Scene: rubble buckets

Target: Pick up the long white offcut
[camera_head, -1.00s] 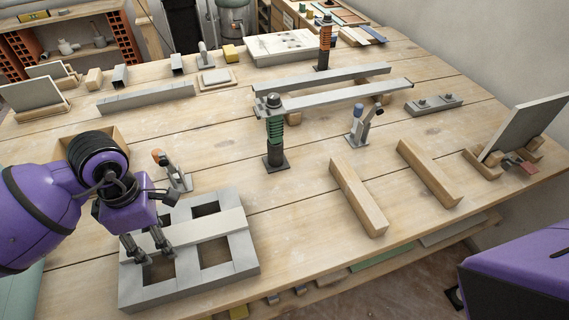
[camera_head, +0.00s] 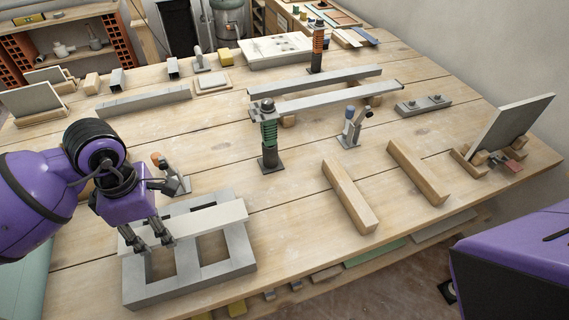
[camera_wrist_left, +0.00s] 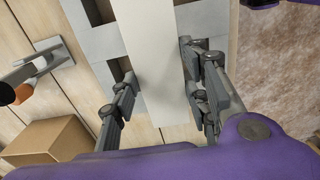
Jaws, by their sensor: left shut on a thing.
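The long white offcut (camera_head: 208,220) is a flat pale bar above the grey block frame (camera_head: 240,255), spanning it from left to right. My left gripper (camera_head: 152,240) is shut on the offcut near its left end, one finger on each long side. In the left wrist view the offcut (camera_wrist_left: 150,35) runs away between the two fingers (camera_wrist_left: 157,75), with the frame (camera_wrist_left: 95,42) below it. The offcut looks raised clear of the frame. My right gripper is out of view.
A toggle clamp with an orange tip (camera_head: 172,175) stands just behind the frame. A post with a green spring (camera_head: 269,140) stands to the right. Two wooden blocks (camera_head: 350,197) (camera_head: 418,172) lie farther right. Bare table lies between post and frame.

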